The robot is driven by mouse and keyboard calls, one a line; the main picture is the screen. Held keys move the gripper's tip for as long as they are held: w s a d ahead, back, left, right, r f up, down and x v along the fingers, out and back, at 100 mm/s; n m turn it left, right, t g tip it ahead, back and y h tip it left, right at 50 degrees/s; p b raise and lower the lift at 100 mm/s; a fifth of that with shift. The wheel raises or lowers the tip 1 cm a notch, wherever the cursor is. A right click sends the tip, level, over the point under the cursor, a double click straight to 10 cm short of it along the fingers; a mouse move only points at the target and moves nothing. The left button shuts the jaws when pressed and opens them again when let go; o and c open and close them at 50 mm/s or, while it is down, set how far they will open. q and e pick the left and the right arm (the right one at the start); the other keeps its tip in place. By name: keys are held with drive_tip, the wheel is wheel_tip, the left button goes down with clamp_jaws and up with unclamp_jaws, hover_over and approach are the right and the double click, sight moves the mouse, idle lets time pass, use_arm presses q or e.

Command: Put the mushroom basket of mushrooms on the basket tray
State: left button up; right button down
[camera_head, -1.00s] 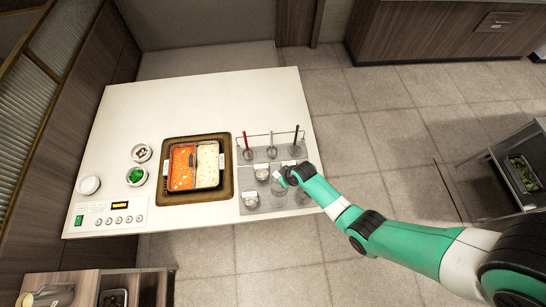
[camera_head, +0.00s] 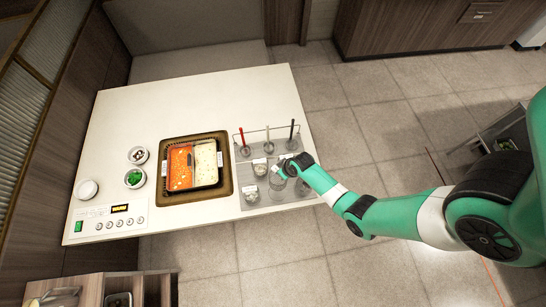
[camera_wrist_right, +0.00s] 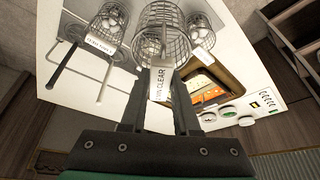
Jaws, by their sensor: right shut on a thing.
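My right gripper (camera_head: 281,173) is over the grey basket tray (camera_head: 248,210) at the right end of the counter. In the right wrist view the gripper (camera_wrist_right: 160,72) is shut on the labelled handle of a wire basket (camera_wrist_right: 166,14). Another wire basket (camera_wrist_right: 112,18) with pale pieces and a label is at upper left. A wire basket (camera_wrist_right: 201,30) with white round pieces is to the right. I cannot tell which holds mushrooms. My left gripper is not in view.
A divided pot (camera_head: 193,198) with red and pale broth sits left of the tray. A rack (camera_head: 268,131) with several utensils stands behind. Small bowls (camera_head: 138,156) and a control panel (camera_head: 110,221) are further left. The counter's back area (camera_head: 190,100) is clear.

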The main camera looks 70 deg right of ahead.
wheel_tip(320, 180, down, 3)
drive_tip(key=shift+f+b, duration=0.15)
drive_tip(key=shift+b, duration=0.95)
wheel_tip(320, 180, down, 11)
drive_tip(key=b, duration=1)
drive_tip(key=shift+f+b, duration=0.2)
drive_tip(key=shift+b, duration=0.1)
drive_tip(key=shift+f+b, duration=0.3)
drive_tip(key=shift+f, duration=0.05)
drive_tip(key=c, duration=0.6)
unclamp_jaws()
drive_tip(key=shift+o, duration=0.4)
drive_tip(key=shift+s, duration=0.1)
drive_tip(key=o, duration=0.5)
